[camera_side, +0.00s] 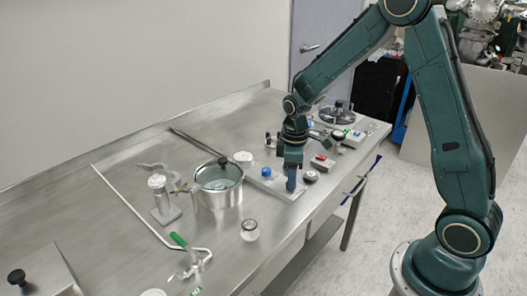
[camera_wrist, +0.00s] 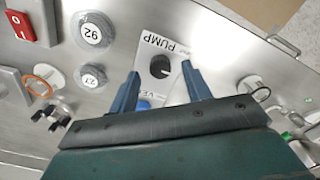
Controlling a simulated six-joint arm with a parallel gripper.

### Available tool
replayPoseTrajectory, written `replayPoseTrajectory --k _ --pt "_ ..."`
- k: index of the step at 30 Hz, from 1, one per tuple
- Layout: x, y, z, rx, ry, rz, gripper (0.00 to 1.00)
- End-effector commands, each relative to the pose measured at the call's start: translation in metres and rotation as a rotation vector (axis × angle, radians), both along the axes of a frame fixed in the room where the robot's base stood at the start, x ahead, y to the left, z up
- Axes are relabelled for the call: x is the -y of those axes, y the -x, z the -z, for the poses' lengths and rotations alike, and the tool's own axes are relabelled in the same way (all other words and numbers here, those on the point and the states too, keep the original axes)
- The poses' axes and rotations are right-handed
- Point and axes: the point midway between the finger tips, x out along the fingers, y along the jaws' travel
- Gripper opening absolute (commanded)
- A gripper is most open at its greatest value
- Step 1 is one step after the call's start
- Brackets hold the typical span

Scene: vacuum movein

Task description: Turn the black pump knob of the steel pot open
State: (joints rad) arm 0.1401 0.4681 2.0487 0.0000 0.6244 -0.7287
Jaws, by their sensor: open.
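The black pump knob (camera_wrist: 160,67) is a round knob on a light plate marked PUMP. In the wrist view it lies between the two blue fingers of my gripper (camera_wrist: 160,72), with a gap on each side. My gripper is open and points down at the plate. In the side view my gripper (camera_side: 291,184) is low over the right end of the plate and hides the knob. The steel pot (camera_side: 220,198), with a clear lid and dark top, stands left of my gripper. A blue vent knob (camera_wrist: 143,104) is partly hidden; it also shows in the side view (camera_side: 267,171).
A green-handled metal tool (camera_side: 178,240) and a small jar (camera_side: 250,230) are at the front of the steel bench (camera_side: 125,228).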

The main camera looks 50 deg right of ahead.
Motion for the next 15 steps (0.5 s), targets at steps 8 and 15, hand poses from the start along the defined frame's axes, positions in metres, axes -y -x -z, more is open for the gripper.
replayPoseTrajectory --k 8,15 --pt "0.000 0.001 0.017 -0.001 0.000 0.000 0.49" --pt "0.000 0.000 0.017 -0.001 0.000 0.000 0.49"
